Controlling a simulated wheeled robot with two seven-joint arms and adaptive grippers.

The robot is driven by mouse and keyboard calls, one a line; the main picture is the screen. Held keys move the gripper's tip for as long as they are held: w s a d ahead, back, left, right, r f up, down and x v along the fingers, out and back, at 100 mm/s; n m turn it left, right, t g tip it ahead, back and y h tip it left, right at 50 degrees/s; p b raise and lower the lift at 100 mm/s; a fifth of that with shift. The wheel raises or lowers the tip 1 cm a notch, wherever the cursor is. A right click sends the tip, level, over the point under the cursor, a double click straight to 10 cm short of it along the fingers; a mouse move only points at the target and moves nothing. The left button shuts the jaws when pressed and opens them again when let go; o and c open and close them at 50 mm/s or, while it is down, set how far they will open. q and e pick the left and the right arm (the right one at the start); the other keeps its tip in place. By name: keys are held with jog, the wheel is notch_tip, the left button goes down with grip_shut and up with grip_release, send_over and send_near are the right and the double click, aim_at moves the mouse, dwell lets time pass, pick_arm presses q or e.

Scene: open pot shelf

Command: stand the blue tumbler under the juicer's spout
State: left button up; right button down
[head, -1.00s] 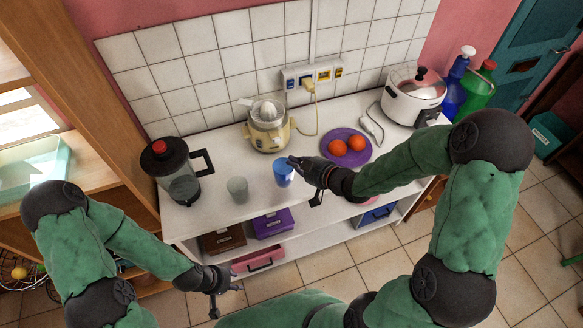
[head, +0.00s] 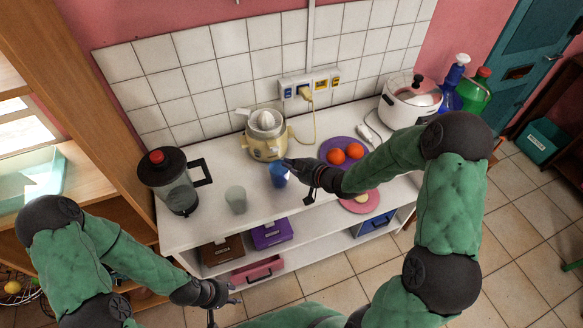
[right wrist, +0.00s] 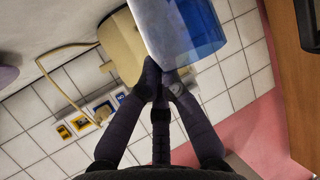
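The blue tumbler (head: 278,175) is at the front right of the yellow juicer (head: 264,136), upright or nearly so. My right gripper (head: 294,169) reaches it from the right and is shut on its upper part. In the right wrist view the fingers (right wrist: 163,82) meet at the tumbler's edge (right wrist: 192,30), with part of the juicer (right wrist: 120,45) close behind. The juicer's spout is not clear, and I cannot tell how far the tumbler is from the counter. My left gripper (head: 222,294) is low in front of the shelf, away from these things; its fingers are too small to read.
On the white counter (head: 205,225), a clear glass (head: 236,200) and a blender (head: 172,182) stand to the left. A purple plate (head: 327,147) with oranges, a pink plate (head: 372,202) and a white cooker (head: 410,100) are to the right.

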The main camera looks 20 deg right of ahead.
jog(key=shift+w+d+f, duration=0.1)
jog(key=shift+w, duration=2.15)
jog(key=shift+f+b, duration=0.4)
jog(key=shift+f, duration=0.1)
jog(key=c, duration=1.4)
grip_release()
jog(key=shift+o, duration=0.2)
jog(key=v, duration=1.2)
jog(key=shift+s, duration=0.1)
